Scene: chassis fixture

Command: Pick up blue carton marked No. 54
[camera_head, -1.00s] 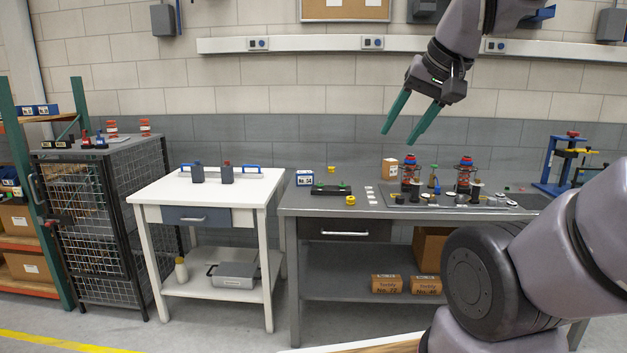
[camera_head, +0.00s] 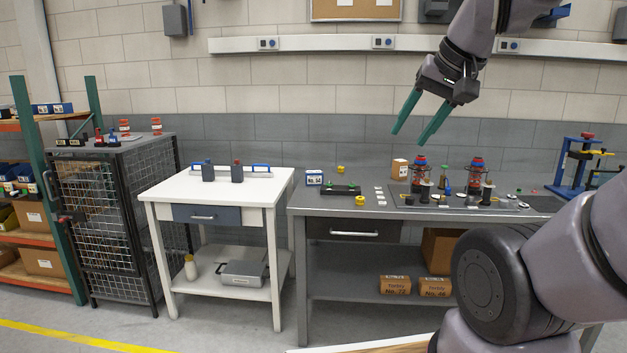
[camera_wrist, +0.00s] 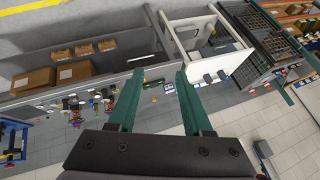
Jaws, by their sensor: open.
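A small blue and white carton (camera_head: 314,178) stands on the left end of the grey workbench (camera_head: 342,204). Its label is too small to read with certainty. It also seems to show in the wrist view as a small blue and white box (camera_wrist: 169,88) between the fingers, well beyond them. My gripper (camera_head: 414,136) is open and empty, with its two green fingers apart, high above the bench and right of the carton. The open fingers also show in the wrist view (camera_wrist: 160,76).
A white table (camera_head: 262,186) with dark bottles (camera_head: 237,172) stands left of the bench. A dark tray (camera_head: 340,190) and a yellow piece (camera_head: 360,201) lie near the carton. Pump-like fixtures (camera_head: 475,175) stand farther right. A wire cage (camera_head: 115,220) is at the left.

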